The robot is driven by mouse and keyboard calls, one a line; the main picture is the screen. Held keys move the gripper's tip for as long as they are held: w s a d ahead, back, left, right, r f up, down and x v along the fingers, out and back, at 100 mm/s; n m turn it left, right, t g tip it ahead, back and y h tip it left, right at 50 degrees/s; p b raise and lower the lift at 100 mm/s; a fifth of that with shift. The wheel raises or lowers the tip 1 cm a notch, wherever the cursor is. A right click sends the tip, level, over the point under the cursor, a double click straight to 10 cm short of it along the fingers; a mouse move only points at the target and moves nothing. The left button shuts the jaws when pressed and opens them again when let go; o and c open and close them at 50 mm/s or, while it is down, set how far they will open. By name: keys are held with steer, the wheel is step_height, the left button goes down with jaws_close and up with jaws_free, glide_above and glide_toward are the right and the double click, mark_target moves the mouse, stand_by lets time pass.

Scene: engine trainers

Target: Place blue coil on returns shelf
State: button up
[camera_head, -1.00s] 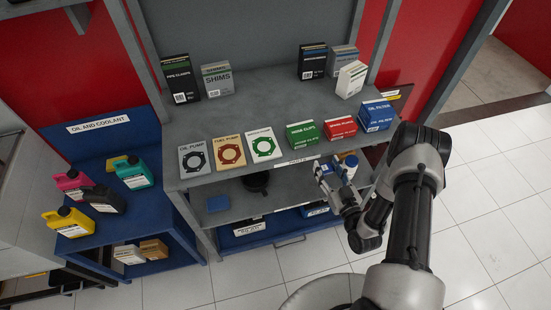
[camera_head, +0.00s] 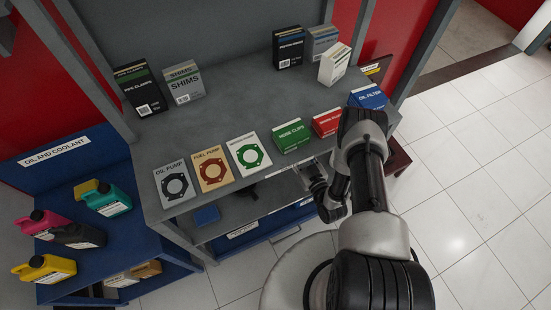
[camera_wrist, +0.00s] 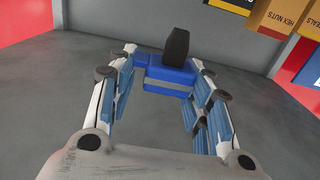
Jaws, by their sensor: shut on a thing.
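In the wrist view, the blue coil (camera_wrist: 172,76), a blue block with a black upright part, sits between the fingertips of my gripper (camera_wrist: 172,88). My gripper is shut on it. Grey surface shows behind and below it. In the head view my gripper (camera_head: 308,178) is at the front edge of the grey shelf unit, below the top deck; the coil cannot be made out there. The top deck (camera_head: 225,120) and the lower shelf (camera_head: 235,208) are grey. I cannot tell which level is the returns shelf, as the edge label is unreadable.
Gasket cards and boxes, such as the green hose clips box (camera_head: 292,136), line the top deck's front edge. A flat blue item (camera_head: 207,215) lies on the lower shelf's left. The blue oil and coolant stand (camera_head: 150,235) is at left. White floor tiles (camera_head: 470,180) are clear at right.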

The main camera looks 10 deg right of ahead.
step_height(320, 180, down, 18)
steer(key=b, duration=0.7)
steer(key=shift+s, duration=0.15)
steer(key=shift+f, duration=0.15)
steer(key=o, duration=1.2)
steer(key=shift+o, duration=0.2)
steer(key=v, duration=1.2)
steer(key=shift+d, duration=0.1)
